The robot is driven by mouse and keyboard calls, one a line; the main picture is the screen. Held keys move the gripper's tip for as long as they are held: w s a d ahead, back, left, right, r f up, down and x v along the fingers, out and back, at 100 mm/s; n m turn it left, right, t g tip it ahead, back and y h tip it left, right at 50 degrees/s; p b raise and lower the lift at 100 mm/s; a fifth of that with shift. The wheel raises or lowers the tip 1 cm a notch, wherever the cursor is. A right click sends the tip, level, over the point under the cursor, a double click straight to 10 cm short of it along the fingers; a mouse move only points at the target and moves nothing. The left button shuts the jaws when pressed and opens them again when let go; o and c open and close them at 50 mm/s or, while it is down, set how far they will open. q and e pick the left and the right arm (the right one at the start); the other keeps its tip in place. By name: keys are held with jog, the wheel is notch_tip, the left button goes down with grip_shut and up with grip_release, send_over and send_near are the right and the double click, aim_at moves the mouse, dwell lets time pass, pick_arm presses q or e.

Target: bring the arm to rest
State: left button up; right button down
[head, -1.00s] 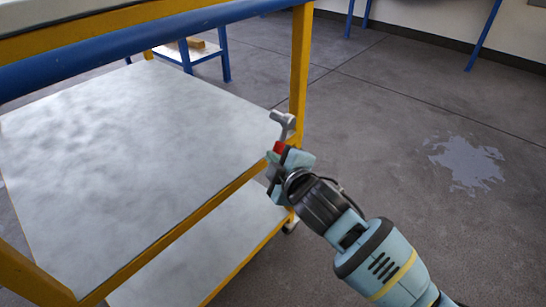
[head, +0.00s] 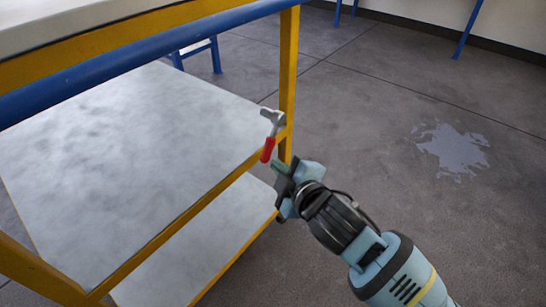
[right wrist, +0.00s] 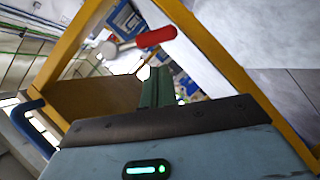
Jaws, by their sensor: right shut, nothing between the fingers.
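My right gripper (head: 278,167) is shut and empty, just outside the cart's corner. In the right wrist view its dark green fingers (right wrist: 157,88) are together with nothing between them. A tool with a red handle (head: 267,149) and a grey metal head (head: 273,117) is at the shelf corner beside the yellow post, a little beyond my fingertips. Its red handle also shows in the right wrist view (right wrist: 155,37), apart from the fingers. I cannot tell exactly what the tool rests on. My left gripper is not in view.
The cart has a yellow post (head: 288,70), a blue rail (head: 130,63), a grey upper shelf (head: 130,150) and a lower shelf (head: 190,250). Open grey floor with a pale stain (head: 452,148) lies to the right.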

jog(key=shift+s+d, duration=0.1)
jog(key=shift+s, duration=0.15)
